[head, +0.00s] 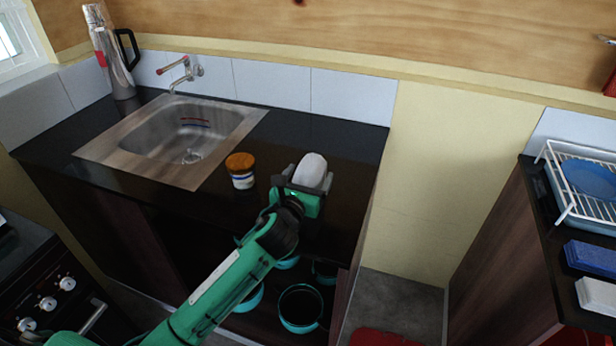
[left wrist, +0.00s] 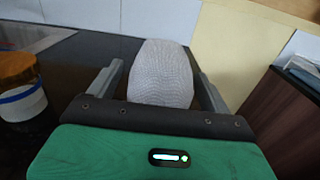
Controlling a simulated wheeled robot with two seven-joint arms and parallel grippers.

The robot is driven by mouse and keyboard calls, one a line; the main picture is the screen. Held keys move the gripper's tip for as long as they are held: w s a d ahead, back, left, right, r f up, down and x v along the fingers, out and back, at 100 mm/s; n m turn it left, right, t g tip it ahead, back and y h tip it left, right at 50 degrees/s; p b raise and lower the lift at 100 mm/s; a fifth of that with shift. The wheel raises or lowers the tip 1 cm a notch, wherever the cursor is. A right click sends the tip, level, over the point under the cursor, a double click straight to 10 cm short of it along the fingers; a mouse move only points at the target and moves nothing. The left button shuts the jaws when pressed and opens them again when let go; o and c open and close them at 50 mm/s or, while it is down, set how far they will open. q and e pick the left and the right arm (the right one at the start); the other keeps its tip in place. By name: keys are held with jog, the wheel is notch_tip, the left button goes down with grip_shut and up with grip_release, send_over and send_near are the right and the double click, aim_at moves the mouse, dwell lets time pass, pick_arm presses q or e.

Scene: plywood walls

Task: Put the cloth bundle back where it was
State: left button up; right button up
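The cloth bundle (head: 312,170) is a pale, rounded, woven-textured lump. It appears to lie on the dark counter (head: 345,150), right of the sink. My left gripper (head: 307,177) reaches over the counter from the front, with its fingers on either side of the bundle. In the left wrist view, the bundle (left wrist: 160,75) stands between the two fingers, with a narrow gap on each side, so the gripper looks open around it. The bundle's near lower part is hidden behind the gripper body. My right gripper is not in view.
A jar with an orange-brown lid (head: 241,170) stands close left of the gripper. Further left are the sink (head: 130,155) and a steel flask (head: 115,60). Pots (head: 300,308) sit on a shelf below. Across a gap at right, another counter holds a dish rack (head: 560,190).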

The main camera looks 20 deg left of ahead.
pick_arm(q)
jog(key=shift+r, duration=0.2)
jog(key=s, duration=0.5)
jog(key=s+b, duration=0.1)
jog(key=s, duration=0.4)
jog(key=shift+s+a+f, duration=0.15)
jog(key=shift+s, duration=0.95)
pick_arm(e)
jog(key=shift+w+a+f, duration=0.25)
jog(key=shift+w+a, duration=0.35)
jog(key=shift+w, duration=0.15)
